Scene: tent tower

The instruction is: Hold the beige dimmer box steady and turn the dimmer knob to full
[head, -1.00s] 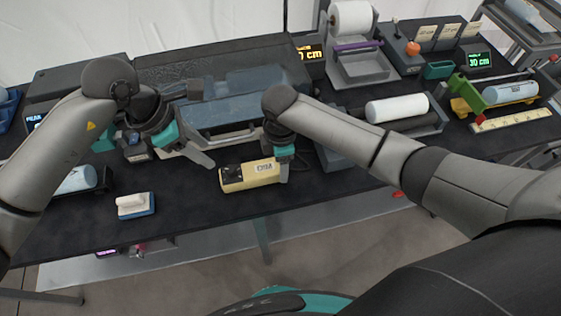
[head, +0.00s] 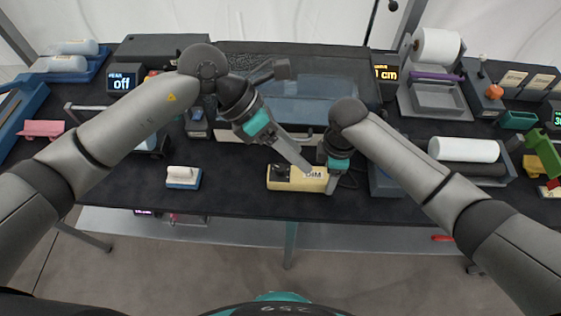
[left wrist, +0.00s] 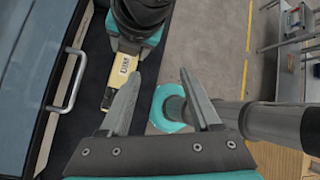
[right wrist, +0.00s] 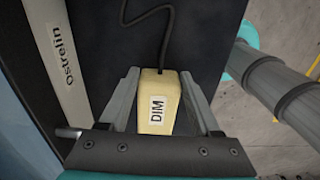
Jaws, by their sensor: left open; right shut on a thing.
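The beige dimmer box (head: 296,183) lies on the dark table near its front edge, with a DIM label at its right. The dark knob (head: 281,170) is at its left end, small in this view. My right gripper (head: 331,187) is shut on the box's right end; the right wrist view shows the box (right wrist: 157,92) between its fingers. My left gripper (head: 306,166) is open and empty, its fingers pointing down toward the box from behind. In the left wrist view the box (left wrist: 117,82) lies beside the left finger, not between the fingers.
A display (head: 123,82) at the back left reads off. A clear-lidded machine (head: 290,90) with a front handle stands behind the box. A cable (right wrist: 160,20) runs from the box. The table front between block and box is clear.

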